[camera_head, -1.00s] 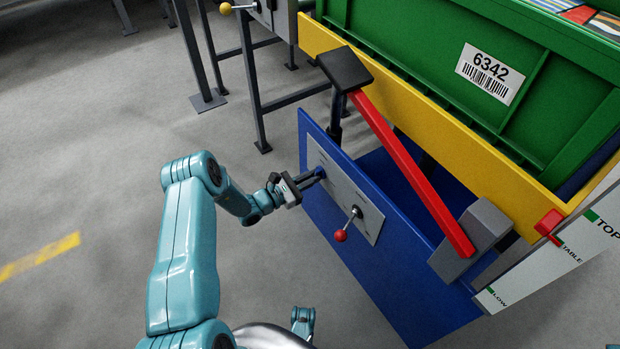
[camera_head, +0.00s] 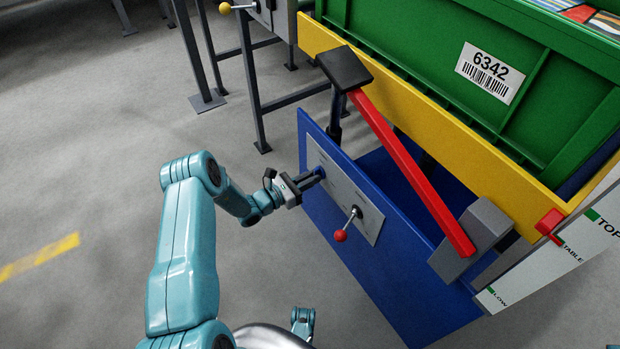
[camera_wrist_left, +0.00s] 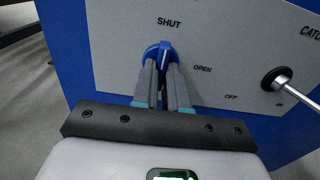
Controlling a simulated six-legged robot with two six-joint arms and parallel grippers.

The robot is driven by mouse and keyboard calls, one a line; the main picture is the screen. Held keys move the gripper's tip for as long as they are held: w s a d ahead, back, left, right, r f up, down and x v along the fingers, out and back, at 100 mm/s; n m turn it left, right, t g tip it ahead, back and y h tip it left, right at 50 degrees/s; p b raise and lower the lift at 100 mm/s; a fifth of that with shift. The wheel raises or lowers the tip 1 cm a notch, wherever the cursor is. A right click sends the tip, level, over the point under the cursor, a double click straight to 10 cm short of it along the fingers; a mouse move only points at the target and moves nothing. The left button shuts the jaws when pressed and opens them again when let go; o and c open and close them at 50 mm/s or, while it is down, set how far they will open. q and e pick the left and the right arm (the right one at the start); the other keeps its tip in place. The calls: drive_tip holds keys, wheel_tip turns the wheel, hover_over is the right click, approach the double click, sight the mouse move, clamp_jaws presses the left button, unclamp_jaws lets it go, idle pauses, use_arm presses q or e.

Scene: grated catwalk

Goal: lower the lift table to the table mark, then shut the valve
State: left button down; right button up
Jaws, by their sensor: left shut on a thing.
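The lift table's yellow top frame (camera_head: 440,125) stands above a blue base with a red slanted arm (camera_head: 410,170). A red pointer (camera_head: 549,223) on the frame sits close by the TABLE line of the white scale (camera_head: 545,275), below TOP and above LOW. The valve is a blue knob (camera_wrist_left: 152,52) on a grey panel; its white line is roughly upright, toward SHUT, with OPEN to the right. My left gripper (camera_head: 318,174) is shut on the knob and hides part of it; its fingers (camera_wrist_left: 163,85) show in the wrist view. My right gripper is out of view.
A red-ball catch lever (camera_head: 342,234) sticks out of the same panel, right of my left gripper. A green crate (camera_head: 440,60) labelled 6342 rests on the lift table. A grey-legged stand with a yellow-ball lever (camera_head: 226,8) is behind. The floor at left is clear.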

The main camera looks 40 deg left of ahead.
use_arm(q)
drive_tip(key=c, duration=1.2)
unclamp_jaws()
drive_tip(key=shift+o, duration=0.2)
drive_tip(key=p+v, duration=0.4)
drive_tip(key=v, duration=1.2)
drive_tip(key=shift+s, duration=0.15)
